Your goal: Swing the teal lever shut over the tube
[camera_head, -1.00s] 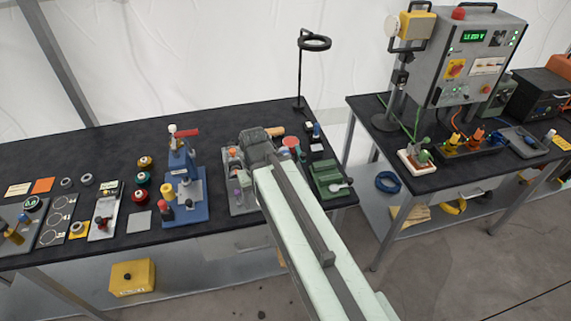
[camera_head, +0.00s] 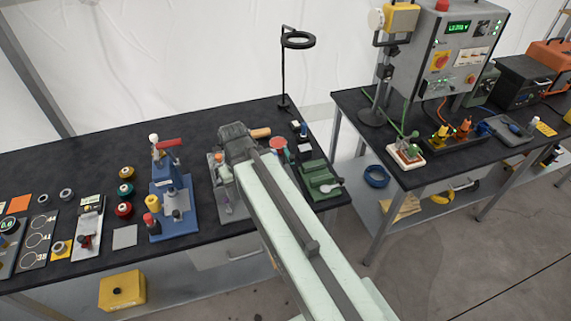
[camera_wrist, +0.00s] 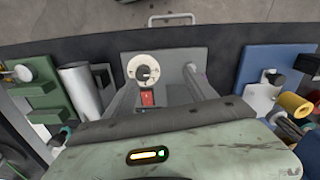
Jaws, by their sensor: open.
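My gripper (camera_wrist: 160,76) is open in the wrist view, with its two grey fingers apart above a grey plate (camera_wrist: 165,58). In the head view my arm covers much of this plate (camera_head: 222,205) and my gripper's fingertips are hidden. I cannot clearly make out the teal lever or the tube. A small teal piece (camera_wrist: 60,138) shows at the lower left of the wrist view, partly hidden by my wrist.
A green fixture (camera_head: 318,178) stands right of my arm; a blue press with a red handle (camera_head: 172,190) stands left. A ring lamp (camera_head: 297,40) rises behind. A second bench with a grey control box (camera_head: 450,55) is across a gap on the right.

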